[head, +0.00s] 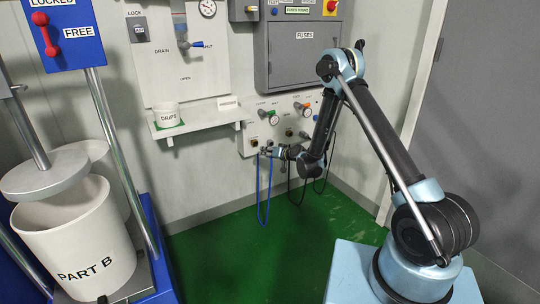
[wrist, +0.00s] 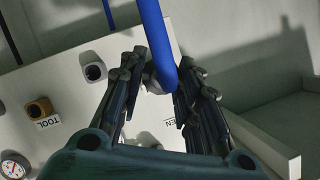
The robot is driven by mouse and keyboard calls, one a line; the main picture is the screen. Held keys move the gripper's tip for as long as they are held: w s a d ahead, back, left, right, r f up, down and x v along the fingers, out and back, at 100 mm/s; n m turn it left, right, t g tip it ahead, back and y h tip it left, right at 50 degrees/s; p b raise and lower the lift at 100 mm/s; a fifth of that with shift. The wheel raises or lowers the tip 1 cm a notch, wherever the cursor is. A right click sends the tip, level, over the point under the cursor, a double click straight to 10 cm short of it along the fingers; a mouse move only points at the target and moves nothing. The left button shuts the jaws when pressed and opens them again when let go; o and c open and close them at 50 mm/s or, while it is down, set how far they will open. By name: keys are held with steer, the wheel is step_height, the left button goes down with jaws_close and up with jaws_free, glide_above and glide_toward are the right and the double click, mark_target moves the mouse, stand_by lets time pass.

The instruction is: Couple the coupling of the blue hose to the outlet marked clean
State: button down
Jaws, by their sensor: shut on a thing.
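The blue hose (head: 264,200) hangs in a loop below the outlet panel (head: 250,133) in the head view. My gripper (head: 267,150) is at the lower front of that panel. In the wrist view my gripper (wrist: 162,78) has its fingers on both sides of the blue hose's end (wrist: 155,40), shut on its coupling. The coupling is mostly hidden by the hose and the fingers, close to the white panel face. A label ending in "EN" (wrist: 171,121) is partly covered by a finger. I cannot tell whether the coupling sits on an outlet.
A brass outlet (wrist: 40,108) marked TOOL and a dark outlet (wrist: 95,72) are on the panel. Dark hoses (head: 291,185) hang to the right. A shelf (head: 200,120) with a DRIPS cup (head: 167,116) juts out above left. The green floor (head: 225,245) is clear.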

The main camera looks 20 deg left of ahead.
steer(key=shift+w+a, duration=1.9)
steer(key=shift+a, duration=0.25)
steer(key=shift+w+a+r, duration=0.1)
steer(key=shift+w+a, duration=0.9)
steer(key=shift+a, duration=0.25)
stand_by(1.1)
steer(key=c, duration=1.1)
jaws_free()
steer(key=v, duration=1.2)
